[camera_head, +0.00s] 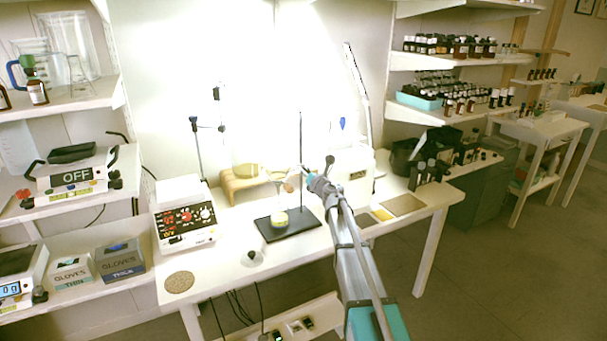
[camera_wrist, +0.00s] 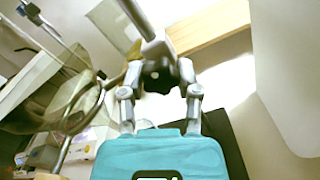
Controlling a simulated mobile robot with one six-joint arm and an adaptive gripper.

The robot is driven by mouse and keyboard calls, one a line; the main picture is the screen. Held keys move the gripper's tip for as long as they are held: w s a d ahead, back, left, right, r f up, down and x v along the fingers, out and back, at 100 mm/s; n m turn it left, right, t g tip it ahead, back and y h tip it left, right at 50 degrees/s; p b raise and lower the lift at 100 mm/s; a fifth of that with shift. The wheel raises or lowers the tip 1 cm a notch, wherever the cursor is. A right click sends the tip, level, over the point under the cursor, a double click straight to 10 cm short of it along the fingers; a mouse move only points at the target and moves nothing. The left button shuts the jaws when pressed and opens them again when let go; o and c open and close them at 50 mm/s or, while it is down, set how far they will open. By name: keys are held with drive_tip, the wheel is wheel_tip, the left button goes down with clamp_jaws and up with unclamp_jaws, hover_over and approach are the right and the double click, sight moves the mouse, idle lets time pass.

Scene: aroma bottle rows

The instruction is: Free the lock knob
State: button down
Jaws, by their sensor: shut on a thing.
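A thin metal rod (camera_head: 301,140) rises from a black stand base (camera_head: 298,228) on the white bench. My gripper (camera_head: 318,180) is beside the rod, at the height of its clamp. In the wrist view my gripper (camera_wrist: 158,62) has its grey fingers closed in on a dark knob (camera_wrist: 157,80), which I take to be the lock knob. The fingers hide part of it, and I cannot tell how far it is turned.
A wooden stool-like rack (camera_head: 243,183) stands behind the stand. A white box (camera_head: 352,172) is close behind my gripper. The bench's front middle is mostly clear.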

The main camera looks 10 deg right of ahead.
drive_tip(key=shift+s+a+n, duration=0.1)
drive_tip(key=shift+n, duration=0.8)
drive_tip(key=shift+c, duration=1.5)
unclamp_jaws()
drive_tip(key=shift+s, duration=0.1)
drive_tip(key=v, duration=1.1)
drive_tip(key=shift+s, duration=0.35)
drive_tip(key=shift+d+r, duration=0.1)
drive_tip(key=shift+d, duration=0.15)
